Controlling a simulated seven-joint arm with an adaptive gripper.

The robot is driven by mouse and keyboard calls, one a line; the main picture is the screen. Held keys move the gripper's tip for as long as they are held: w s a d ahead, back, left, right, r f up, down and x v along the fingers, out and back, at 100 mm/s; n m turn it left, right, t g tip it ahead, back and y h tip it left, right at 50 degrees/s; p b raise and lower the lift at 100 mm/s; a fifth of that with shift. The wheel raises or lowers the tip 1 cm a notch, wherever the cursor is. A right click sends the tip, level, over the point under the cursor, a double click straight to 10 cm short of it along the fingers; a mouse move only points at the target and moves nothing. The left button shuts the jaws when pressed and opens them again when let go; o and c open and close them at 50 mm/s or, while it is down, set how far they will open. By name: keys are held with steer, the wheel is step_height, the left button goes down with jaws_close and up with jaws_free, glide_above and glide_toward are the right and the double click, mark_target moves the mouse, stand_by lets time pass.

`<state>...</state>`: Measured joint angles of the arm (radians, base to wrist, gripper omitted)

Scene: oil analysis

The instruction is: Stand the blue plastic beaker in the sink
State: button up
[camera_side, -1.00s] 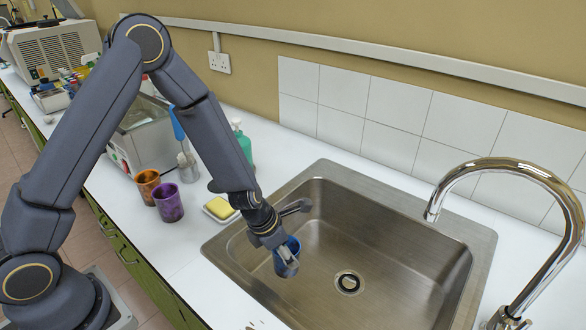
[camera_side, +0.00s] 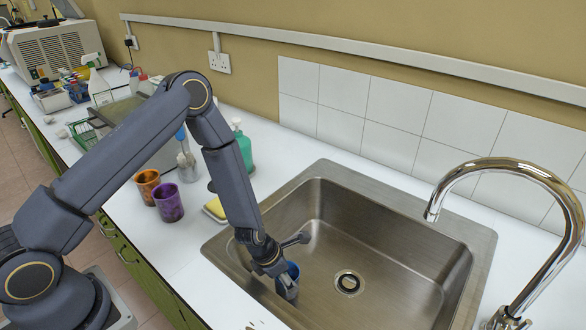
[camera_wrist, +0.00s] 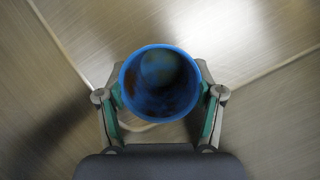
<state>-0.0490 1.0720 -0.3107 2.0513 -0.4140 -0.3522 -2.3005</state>
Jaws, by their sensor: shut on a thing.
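The blue plastic beaker (camera_side: 293,270) is inside the sink (camera_side: 330,195), toward its left end, partly hidden by my gripper (camera_side: 284,283). In the wrist view the beaker (camera_wrist: 160,85) shows from above, mouth toward the camera, with dark brownish stains inside. My gripper (camera_wrist: 160,98) is shut on it, one finger on each side. The beaker looks about upright and low in the basin. I cannot tell whether its base touches the sink floor.
A chrome tap (camera_side: 520,175) arches over the sink's right side, and the drain (camera_side: 348,283) is right of the beaker. An orange beaker (camera_side: 147,185), a purple beaker (camera_side: 168,202), a sponge dish (camera_side: 215,209) and a green bottle (camera_side: 243,148) stand left of the sink.

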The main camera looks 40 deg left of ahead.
steer(key=o, duration=1.2)
steer(key=shift+o, duration=0.2)
steer(key=s+a+r+m, duration=0.25)
steer(key=r+m, duration=0.35)
steer(key=r, duration=0.4)
steer(key=s+a+r+m+t, duration=0.1)
steer(key=s+r+m, duration=0.3)
steer(key=r, duration=0.6)
steer(key=s+a+r+m, duration=0.1)
steer(key=a+r+m, duration=0.1)
steer(key=r+m, duration=0.65)
steer(key=s+a+r+m+y, duration=0.1)
steer(key=s+a+r+m, duration=0.1)
steer(key=s+r+m, duration=0.3)
steer(key=s+a+r+m, duration=0.3)
steer(key=s+r+m, duration=0.3)
steer(key=s+m, duration=0.1)
steer(key=shift+s+a+t+y, duration=0.25)
steer(key=shift+t+y, duration=0.05)
steer(key=shift+y, duration=0.1)
